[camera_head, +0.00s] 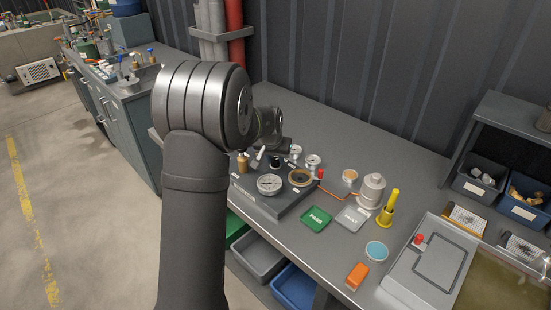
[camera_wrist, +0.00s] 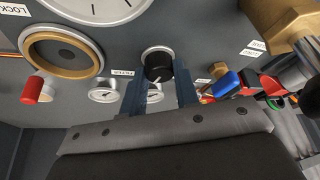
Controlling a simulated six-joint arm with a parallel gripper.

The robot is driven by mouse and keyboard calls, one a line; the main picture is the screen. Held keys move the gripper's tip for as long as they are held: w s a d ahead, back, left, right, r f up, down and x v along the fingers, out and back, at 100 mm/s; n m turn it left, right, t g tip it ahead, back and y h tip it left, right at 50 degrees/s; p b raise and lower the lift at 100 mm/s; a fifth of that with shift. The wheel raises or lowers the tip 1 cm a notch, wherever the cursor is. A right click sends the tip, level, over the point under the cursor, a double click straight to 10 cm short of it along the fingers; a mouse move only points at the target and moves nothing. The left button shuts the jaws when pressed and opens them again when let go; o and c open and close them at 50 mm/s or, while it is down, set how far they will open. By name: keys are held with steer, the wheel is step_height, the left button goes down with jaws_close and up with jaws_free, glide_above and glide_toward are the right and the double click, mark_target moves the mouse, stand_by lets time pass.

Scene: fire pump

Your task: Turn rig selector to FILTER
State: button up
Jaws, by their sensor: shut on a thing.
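The rig selector is a black round knob (camera_wrist: 157,67) with a pale ring on the grey rig panel (camera_wrist: 205,45). My gripper (camera_wrist: 158,86) has its two blue fingers on either side of the knob and is shut on it. A pale mark on the knob points toward the bottom of the wrist view, between the labels. The FILTER label (camera_wrist: 122,73) is left of the knob; a smaller label (camera_wrist: 203,81) is to its right, too small to read. In the head view, the rig (camera_head: 286,206) sits on the bench, with my arm partly in front.
Close by in the wrist view are a red-capped fitting (camera_wrist: 37,91), a brass-ringed port (camera_wrist: 62,53), small gauges (camera_wrist: 104,92), a blue handle (camera_wrist: 226,85) and a brass fitting (camera_wrist: 282,20). In the head view, green PASS (camera_head: 317,219) and grey (camera_head: 351,218) trays lie right of the rig.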

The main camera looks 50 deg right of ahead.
steer(key=m+g, duration=0.1)
steer(key=m, duration=0.1)
steer(key=m+g, duration=0.1)
steer(key=m, duration=0.2)
steer(key=shift+w+m+h, duration=0.15)
steer(key=shift+m+h, duration=0.15)
steer(key=shift+h, duration=0.1)
stand_by(0.4)
steer(key=o, duration=1)
steer(key=v, duration=1.7)
steer(key=shift+w+a+r, duration=0.1)
steer(key=shift+w+r, duration=0.1)
steer(key=shift+r, duration=0.05)
steer(key=shift+f, duration=0.1)
steer(key=x, duration=1.7)
steer(key=shift+s+f, duration=0.15)
steer(key=shift+s, duration=0.05)
